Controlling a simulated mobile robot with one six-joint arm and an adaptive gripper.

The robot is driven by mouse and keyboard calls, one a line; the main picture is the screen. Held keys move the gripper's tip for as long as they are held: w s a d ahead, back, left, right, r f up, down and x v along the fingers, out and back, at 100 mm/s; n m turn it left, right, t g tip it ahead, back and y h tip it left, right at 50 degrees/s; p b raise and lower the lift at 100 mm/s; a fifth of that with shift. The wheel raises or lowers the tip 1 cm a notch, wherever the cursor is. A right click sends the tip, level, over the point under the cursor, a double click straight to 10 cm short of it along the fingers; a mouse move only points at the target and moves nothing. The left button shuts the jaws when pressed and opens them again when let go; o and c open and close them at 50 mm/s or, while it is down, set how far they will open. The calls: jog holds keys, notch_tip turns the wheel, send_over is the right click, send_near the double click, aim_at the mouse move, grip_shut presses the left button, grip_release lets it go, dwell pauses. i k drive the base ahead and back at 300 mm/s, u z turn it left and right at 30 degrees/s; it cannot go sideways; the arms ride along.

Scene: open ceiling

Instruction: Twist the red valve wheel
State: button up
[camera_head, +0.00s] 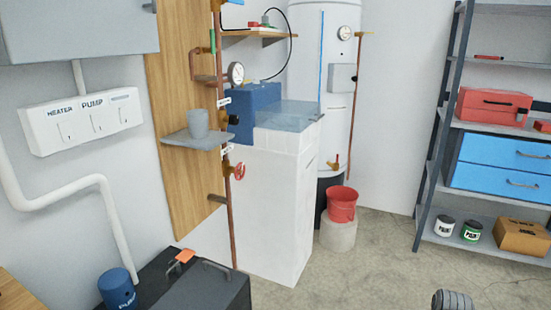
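The red valve wheel (239,171) is small and sits on the vertical copper pipe (229,220), just below the grey wall shelf. It is seen at an angle, and a brass-coloured fitting joins it to the pipe. I cannot identify my gripper in this view. Only a dark grey ribbed object (453,300) shows at the bottom edge on the right, and I cannot tell what it is. Nothing is seen touching the wheel.
A grey shelf (180,137) with a grey cup juts out left of the pipe. A white cabinet (275,205) stands close behind it. A dark chest (205,290) sits below. A red bucket (342,204) stands farther back. The floor (375,265) at right is largely clear.

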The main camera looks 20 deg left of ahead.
aim_at(239, 171)
jog(key=z, duration=0.05)
jog(key=i, duration=0.7)
jog(key=u, duration=0.6)
jog(key=i, duration=0.65)
jog(key=u, duration=0.7)
